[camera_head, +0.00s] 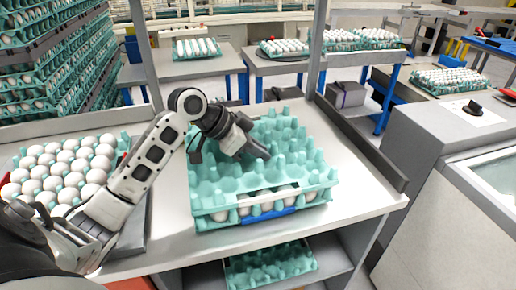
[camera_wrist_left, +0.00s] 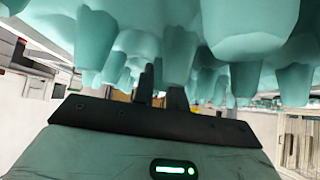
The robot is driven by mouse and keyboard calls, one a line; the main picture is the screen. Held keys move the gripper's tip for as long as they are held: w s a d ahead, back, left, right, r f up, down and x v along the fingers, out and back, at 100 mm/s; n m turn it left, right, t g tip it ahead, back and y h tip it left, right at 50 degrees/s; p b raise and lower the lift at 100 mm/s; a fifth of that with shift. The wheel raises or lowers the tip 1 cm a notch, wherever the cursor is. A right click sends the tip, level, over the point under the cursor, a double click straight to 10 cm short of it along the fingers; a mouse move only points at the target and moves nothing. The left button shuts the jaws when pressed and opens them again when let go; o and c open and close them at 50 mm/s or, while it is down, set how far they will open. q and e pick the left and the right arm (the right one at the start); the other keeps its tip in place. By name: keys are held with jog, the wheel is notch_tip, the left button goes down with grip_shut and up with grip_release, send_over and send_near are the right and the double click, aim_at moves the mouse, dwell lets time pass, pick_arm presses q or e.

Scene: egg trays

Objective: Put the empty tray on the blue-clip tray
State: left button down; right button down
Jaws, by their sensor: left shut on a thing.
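The empty teal tray (camera_head: 222,184) is right above the blue-clip tray, nearly lined up with it. The blue-clip tray (camera_head: 212,222) holds white eggs, which show in the gap between the two. Its blue clip (camera_head: 268,217) is on the front side. I cannot tell whether the trays touch. My left gripper (camera_head: 257,150) reaches in from the left and is shut on the empty tray near its middle. In the left wrist view, the tray's cups (camera_wrist_left: 245,35) fill the top around the dark fingers (camera_wrist_left: 160,92). My right gripper is out of view.
A full egg tray (camera_head: 125,146) lies on the left of the table (camera_head: 172,232). Another teal tray (camera_head: 270,266) is on the shelf below. A dark rail (camera_head: 360,145) runs along the table's right side. Stacked egg trays (camera_head: 50,60) stand behind left.

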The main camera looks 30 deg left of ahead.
pick_arm(q)
jog(key=c, duration=1.4)
grip_release()
jog(key=shift+f, duration=0.1)
jog(key=shift+c, duration=0.2)
jog(key=shift+a, duration=0.1)
jog(key=v, duration=1.2)
